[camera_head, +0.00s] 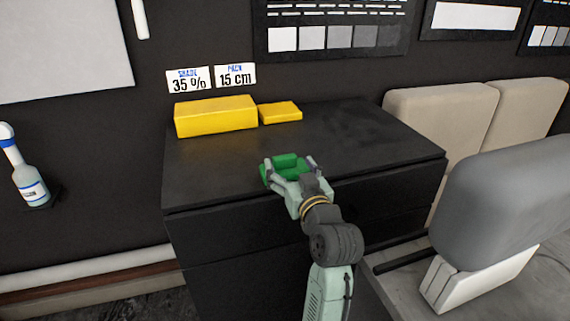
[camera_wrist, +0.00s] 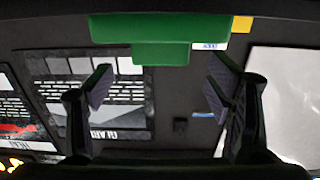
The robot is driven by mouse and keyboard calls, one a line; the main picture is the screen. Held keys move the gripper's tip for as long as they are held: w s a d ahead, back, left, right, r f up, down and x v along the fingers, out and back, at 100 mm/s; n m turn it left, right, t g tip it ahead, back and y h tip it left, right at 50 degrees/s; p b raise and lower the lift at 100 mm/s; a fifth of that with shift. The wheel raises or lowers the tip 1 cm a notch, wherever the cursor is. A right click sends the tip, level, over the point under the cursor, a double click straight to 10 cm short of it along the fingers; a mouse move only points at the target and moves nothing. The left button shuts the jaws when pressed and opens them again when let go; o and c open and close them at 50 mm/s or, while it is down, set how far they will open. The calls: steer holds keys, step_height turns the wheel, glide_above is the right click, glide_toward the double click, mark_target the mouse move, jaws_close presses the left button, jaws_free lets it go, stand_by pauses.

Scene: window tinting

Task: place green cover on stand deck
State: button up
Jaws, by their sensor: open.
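The green cover (camera_head: 286,160) is a wide green block with a narrower raised part. It is at the front of the black cabinet's flat top (camera_head: 355,135), which may be the stand deck. I cannot tell whether the cover rests on that surface or stands off it. My gripper (camera_head: 291,168) is open at the cover, with its fingers to either side in the head view. In the wrist view, the green cover (camera_wrist: 158,40) lies at the top, beyond the open fingertips (camera_wrist: 159,85), with a clear gap between them. The gripper hides part of the cover in the head view.
A large yellow block (camera_head: 215,117) and a small yellow block (camera_head: 280,112) sit at the cabinet's back left, below two signs (camera_head: 211,78). A spray bottle (camera_head: 25,170) is at far left. Pale seats (camera_head: 480,105) stand at right. The cabinet top's right side is clear.

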mark_target(285, 156)
steer(key=p+x, duration=0.1)
steer(key=x, duration=0.3)
steer(key=shift+w+a, duration=0.1)
steer(key=shift+w, duration=0.25)
steer(key=c, duration=1.4)
steer(key=shift+r, duration=0.1)
